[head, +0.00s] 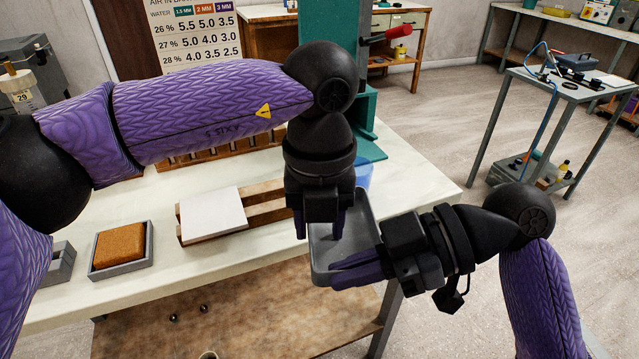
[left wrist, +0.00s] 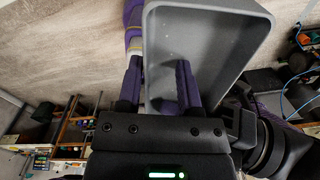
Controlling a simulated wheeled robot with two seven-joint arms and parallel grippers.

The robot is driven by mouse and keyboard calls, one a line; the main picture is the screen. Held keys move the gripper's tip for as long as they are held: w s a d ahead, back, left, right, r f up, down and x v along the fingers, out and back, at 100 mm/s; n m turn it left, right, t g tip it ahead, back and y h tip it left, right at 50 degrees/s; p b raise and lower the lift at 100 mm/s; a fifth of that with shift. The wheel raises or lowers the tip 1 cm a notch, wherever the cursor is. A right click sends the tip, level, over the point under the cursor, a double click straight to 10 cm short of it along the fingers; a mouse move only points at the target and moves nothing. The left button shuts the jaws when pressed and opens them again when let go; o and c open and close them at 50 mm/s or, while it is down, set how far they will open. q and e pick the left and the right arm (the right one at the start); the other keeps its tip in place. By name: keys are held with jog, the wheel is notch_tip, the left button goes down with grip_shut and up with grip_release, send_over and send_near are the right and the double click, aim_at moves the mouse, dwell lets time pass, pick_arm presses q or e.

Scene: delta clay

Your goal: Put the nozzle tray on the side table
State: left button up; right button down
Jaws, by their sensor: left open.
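The nozzle tray (head: 365,215) is a shallow grey tray by the right end of the white workbench. It also shows large in the left wrist view (left wrist: 225,50), with no nozzles visible in it. My left gripper (head: 322,228) points down at its left side. Its open fingers (left wrist: 158,85) stand on either side of the tray's near wall. My right gripper (head: 355,268) comes in from the right with its fingers close together at the tray's front rim, apparently gripping it; the exact contact is hidden. The grey side table (head: 545,80) stands apart at the upper right.
The side table carries a blue-and-dark tool, a white sheet and small items, with more on its lower shelf. The workbench (head: 420,185) holds a wooden rack with a white block (head: 212,212) and a brown block in a grey tray (head: 122,248). Open floor separates the tables.

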pick_arm(q)
jog(key=shift+f, duration=0.25)
grip_shut()
jog(key=shift+d, duration=0.1)
jog(key=shift+s, duration=0.1)
pick_arm(e)
jog(key=c, duration=0.7)
grip_release()
